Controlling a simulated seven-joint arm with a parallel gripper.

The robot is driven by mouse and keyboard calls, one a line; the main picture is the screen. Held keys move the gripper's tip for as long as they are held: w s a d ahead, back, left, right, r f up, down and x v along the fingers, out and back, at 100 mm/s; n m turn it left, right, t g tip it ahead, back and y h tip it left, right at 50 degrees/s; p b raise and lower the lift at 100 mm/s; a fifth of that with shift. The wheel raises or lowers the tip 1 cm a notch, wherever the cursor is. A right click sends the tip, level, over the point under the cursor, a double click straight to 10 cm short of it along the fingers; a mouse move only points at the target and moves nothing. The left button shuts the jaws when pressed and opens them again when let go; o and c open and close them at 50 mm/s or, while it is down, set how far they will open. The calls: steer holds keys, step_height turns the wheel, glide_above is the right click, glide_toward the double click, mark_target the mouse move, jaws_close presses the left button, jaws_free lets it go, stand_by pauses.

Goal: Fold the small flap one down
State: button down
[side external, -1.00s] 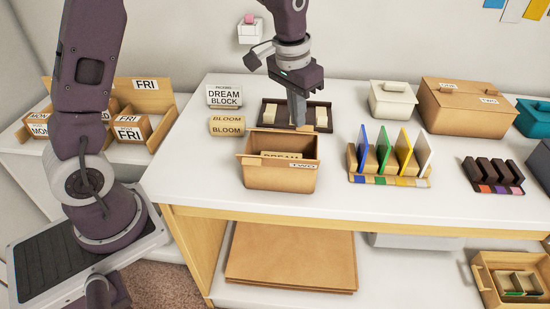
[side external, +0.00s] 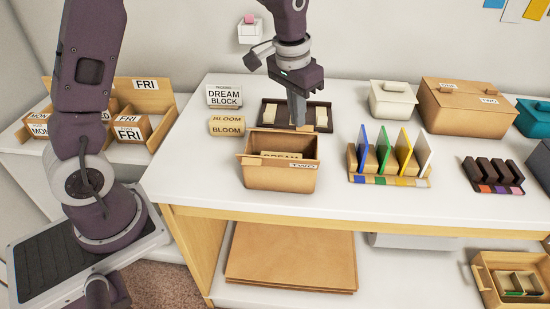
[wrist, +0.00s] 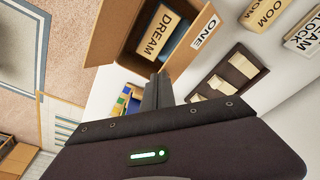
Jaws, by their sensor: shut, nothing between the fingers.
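The brown open box (side external: 280,178) stands on the white table, with a cream DREAM block (wrist: 162,33) inside. In the side external view, a label TWO (side external: 303,166) shows on its front side. In the wrist view, a white label ONE (wrist: 204,32) is on the opposite side of the box; I take the panel bearing it to be flap one, its angle hard to judge. My gripper (side external: 297,122) is shut and empty, pointing down behind the box's back edge. In the wrist view its fingertips (wrist: 158,78) are close to the box's labelled edge; contact cannot be told.
A dark tray (side external: 268,113) with cream blocks lies just behind the box, by my gripper. A rack of coloured panels (side external: 390,165) stands right. Table in front of the box is clear.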

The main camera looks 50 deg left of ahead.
steer(key=shift+f, duration=1.9)
steer(key=shift+r, duration=0.1)
step_height(320, 180, up, 9)
stand_by(0.4)
steer(key=s+r+t, duration=0.1)
steer(key=s+r, duration=0.5)
steer(key=s, duration=0.2)
steer(key=s+d+f+t, duration=0.1)
steer(key=s+t, duration=0.1)
steer(key=s, duration=1.6)
steer(key=shift+d+t, duration=0.2)
steer(key=shift+t, duration=0.2)
